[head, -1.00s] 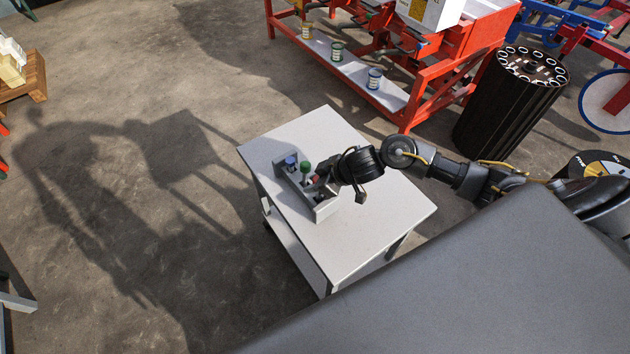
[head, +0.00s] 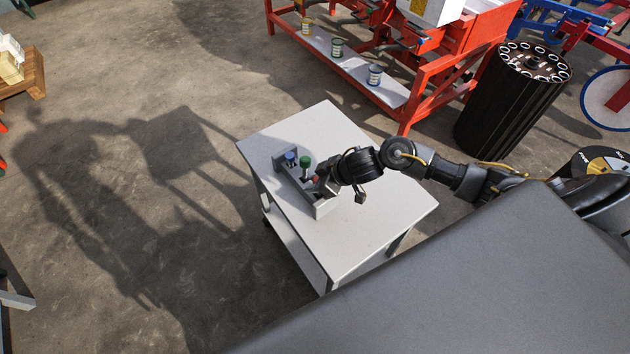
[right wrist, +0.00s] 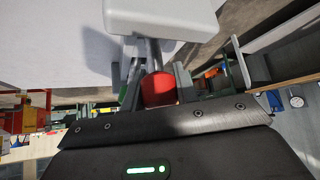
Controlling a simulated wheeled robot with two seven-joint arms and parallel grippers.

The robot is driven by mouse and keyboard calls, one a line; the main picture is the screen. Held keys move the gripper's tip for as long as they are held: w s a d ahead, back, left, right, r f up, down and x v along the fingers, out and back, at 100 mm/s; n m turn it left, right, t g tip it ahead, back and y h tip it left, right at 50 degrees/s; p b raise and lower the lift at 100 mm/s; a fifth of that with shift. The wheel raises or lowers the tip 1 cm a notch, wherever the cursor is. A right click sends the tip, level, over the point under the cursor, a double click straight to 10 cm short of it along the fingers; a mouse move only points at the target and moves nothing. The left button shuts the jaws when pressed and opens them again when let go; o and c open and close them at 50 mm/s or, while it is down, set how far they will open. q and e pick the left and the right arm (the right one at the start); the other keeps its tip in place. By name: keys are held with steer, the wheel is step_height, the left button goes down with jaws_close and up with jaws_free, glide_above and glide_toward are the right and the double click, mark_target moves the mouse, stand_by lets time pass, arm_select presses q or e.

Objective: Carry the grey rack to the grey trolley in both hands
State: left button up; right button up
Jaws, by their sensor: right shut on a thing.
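The grey rack (head: 324,208) stands on top of the grey trolley (head: 374,236), toward its left side. It carries a blue-topped piece (head: 290,156), a green-topped piece (head: 305,161) and a red-topped piece (head: 315,180). The right wrist view shows the red piece (right wrist: 158,89) near my gripper and a pale grey block (right wrist: 160,16) beyond; the exact contact is partly hidden. My left gripper is out of view.
A red frame machine (head: 425,95) with several cans on its shelf stands behind the trolley. A black ribbed drum (head: 500,105) is at the right back. A wooden stand (head: 30,75) is at far left. The floor left of the trolley is clear.

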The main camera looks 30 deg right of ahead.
steer(key=shift+f, duration=0.5)
steer(key=o, duration=1.1)
steer(key=p+v, duration=0.1)
steer(key=v, duration=1)
steer(key=shift+f, duration=0.1)
